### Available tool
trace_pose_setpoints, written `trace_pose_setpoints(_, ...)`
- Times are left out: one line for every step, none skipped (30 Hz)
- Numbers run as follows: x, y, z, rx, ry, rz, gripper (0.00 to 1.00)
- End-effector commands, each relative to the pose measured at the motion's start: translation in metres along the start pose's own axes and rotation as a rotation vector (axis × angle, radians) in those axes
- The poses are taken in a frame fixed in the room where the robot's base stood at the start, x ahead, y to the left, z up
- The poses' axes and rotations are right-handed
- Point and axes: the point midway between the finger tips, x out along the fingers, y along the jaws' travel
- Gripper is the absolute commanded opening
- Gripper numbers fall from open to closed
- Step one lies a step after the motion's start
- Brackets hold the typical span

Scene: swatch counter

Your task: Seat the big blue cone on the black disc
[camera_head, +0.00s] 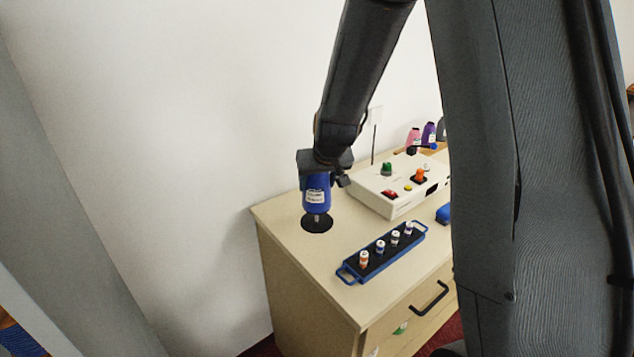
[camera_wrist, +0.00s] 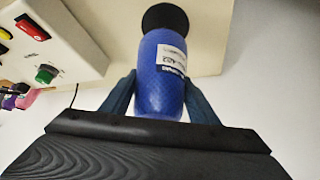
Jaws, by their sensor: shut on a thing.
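The big blue cone (camera_head: 316,196) is a blue thread cone with a white label. My gripper (camera_head: 320,172) is shut on it from above, in the head view. The cone looks upright, over the black disc (camera_head: 317,224) at the counter's far left corner. A short pale piece shows between the cone and the disc; I cannot tell whether they touch. In the wrist view the cone (camera_wrist: 162,80) lies between both fingers, and the disc (camera_wrist: 165,17) shows beyond its far end.
A cream control box (camera_head: 385,190) with coloured knobs stands right of the disc. A blue tray (camera_head: 350,272) with several small spools lies in front. Pink (camera_head: 413,138) and purple (camera_head: 429,132) cones stand behind the box. A wall rises behind the counter.

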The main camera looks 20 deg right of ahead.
Motion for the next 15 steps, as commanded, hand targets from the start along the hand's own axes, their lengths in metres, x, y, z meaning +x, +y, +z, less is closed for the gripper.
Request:
trace_pose_setpoints(0.003, 0.0, 0.001, 0.0, 0.002, 0.0, 0.23)
trace_pose_setpoints(0.004, 0.0, 0.001, 0.0, 0.002, 0.0, 0.23)
trace_pose_setpoints(0.005, 0.0, 0.002, 0.0, 0.002, 0.0, 0.23)
trace_pose_setpoints(0.006, 0.0, 0.003, 0.0, 0.002, 0.0, 0.23)
trace_pose_setpoints(0.007, 0.0, 0.003, 0.0, 0.002, 0.0, 0.23)
trace_pose_setpoints(0.008, 0.0, 0.004, 0.0, 0.002, 0.0, 0.23)
trace_pose_setpoints(0.009, 0.0, 0.004, 0.0, 0.002, 0.0, 0.23)
trace_pose_setpoints(0.01, 0.0, 0.005, 0.0, 0.002, 0.0, 0.23)
trace_pose_setpoints(0.011, 0.0, 0.006, 0.0, 0.002, 0.0, 0.23)
trace_pose_setpoints(0.012, 0.0, 0.006, 0.0, 0.002, 0.0, 0.23)
trace_pose_setpoints(0.013, 0.0, 0.007, 0.0, 0.002, 0.0, 0.23)
trace_pose_setpoints(0.014, 0.0, 0.008, 0.0, 0.001, 0.0, 0.23)
trace_pose_setpoints(0.015, 0.0, 0.009, 0.0, 0.001, 0.0, 0.23)
trace_pose_setpoints(0.016, 0.0, 0.009, 0.0, 0.001, 0.0, 0.23)
trace_pose_setpoints(0.017, 0.0, 0.01, 0.0, 0.001, 0.0, 0.23)
